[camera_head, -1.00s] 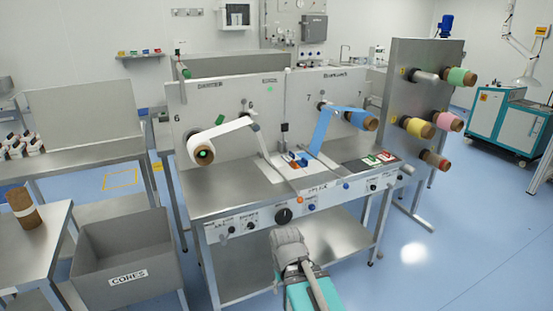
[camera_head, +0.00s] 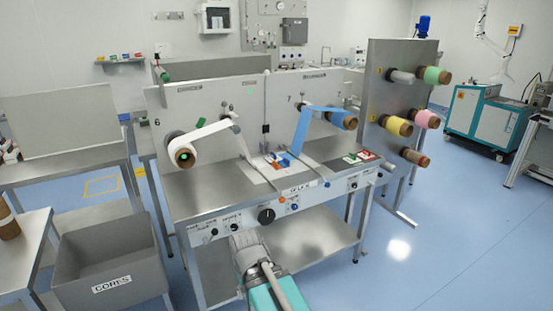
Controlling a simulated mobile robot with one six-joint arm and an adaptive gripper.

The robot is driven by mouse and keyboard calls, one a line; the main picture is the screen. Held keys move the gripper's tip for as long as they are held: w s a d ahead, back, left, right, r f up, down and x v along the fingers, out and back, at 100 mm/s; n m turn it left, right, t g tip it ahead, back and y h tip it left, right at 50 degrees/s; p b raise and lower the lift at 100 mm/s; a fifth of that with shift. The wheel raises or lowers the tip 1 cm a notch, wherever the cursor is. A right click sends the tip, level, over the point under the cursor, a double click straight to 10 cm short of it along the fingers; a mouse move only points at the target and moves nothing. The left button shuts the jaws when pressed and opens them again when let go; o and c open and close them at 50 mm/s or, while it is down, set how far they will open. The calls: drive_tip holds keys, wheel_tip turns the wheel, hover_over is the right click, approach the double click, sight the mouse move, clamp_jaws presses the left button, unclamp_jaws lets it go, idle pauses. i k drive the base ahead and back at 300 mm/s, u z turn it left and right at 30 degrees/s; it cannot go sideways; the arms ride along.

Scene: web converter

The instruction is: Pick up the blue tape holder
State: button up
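A small blue item (camera_head: 283,162), which looks like the blue tape holder, lies on the machine's steel worktop (camera_head: 215,183) near its middle. Small orange and dark pieces are close beside it, and its exact shape is too small to tell. A wide blue web (camera_head: 303,130) runs down to the worktop from a roll at its right. My grey and teal arm shows at the bottom middle, in front of the machine and apart from the blue item. No gripper fingers show in this view.
A grey bin marked CORES (camera_head: 112,288) stands at the front left, beside a steel table (camera_head: 25,240). A white roll (camera_head: 183,152) sticks out at the machine's left. An upright panel with several coloured rolls (camera_head: 400,126) stands at the right. The blue floor at the front right is clear.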

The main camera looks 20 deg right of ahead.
sight(273, 157)
drive_tip(key=u, duration=0.1)
drive_tip(key=i, duration=1)
drive_tip(key=z, duration=0.1)
